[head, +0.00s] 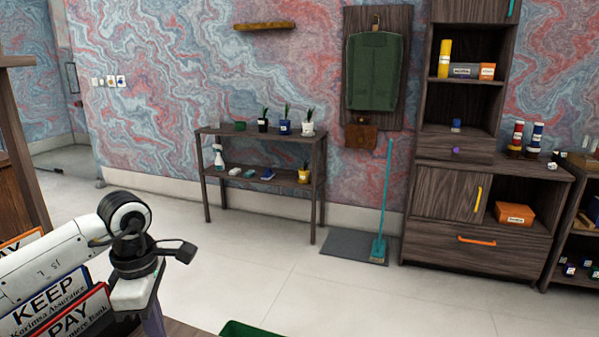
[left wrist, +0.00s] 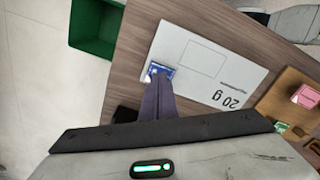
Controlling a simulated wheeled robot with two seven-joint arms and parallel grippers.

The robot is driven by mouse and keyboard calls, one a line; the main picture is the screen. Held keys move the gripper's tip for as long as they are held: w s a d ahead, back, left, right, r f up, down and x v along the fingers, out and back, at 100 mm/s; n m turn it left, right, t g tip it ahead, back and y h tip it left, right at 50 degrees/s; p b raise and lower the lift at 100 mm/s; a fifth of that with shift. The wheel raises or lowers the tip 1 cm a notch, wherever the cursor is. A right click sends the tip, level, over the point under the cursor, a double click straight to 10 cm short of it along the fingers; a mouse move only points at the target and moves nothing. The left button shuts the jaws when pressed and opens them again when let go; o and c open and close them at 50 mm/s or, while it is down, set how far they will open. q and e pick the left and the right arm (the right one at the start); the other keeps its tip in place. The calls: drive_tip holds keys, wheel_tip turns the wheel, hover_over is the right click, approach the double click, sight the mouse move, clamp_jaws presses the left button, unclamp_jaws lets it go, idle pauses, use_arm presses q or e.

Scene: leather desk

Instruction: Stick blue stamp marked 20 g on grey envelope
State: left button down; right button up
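In the left wrist view a grey envelope (left wrist: 231,70) lies on the wooden desk. It carries an upside-down "20 g" print and an outlined rectangle (left wrist: 203,62). My left gripper (left wrist: 160,78) has its fingers together on a small blue stamp (left wrist: 162,70) at their tips. The stamp is over the envelope's left part, to the left of the outline. I cannot tell whether it touches the paper, and its marking is too small to read. In the head view my left gripper (head: 153,322) is cut off at the bottom edge. My right gripper is not in view.
A brown tray (left wrist: 272,98) with pink and green items is to the right of the envelope. A green bin (left wrist: 95,25) stands beyond the desk's edge. In the head view, "KEEP" (head: 45,300) and "PAY" (head: 85,318) signs stand beside my left arm.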

use_arm(q)
drive_tip(key=shift+f+b, duration=0.45)
drive_tip(key=shift+f, duration=0.25)
idle(0.8)
idle(0.4)
wheel_tip(320, 180, up, 7)
drive_tip(key=p, duration=0.5)
idle(0.4)
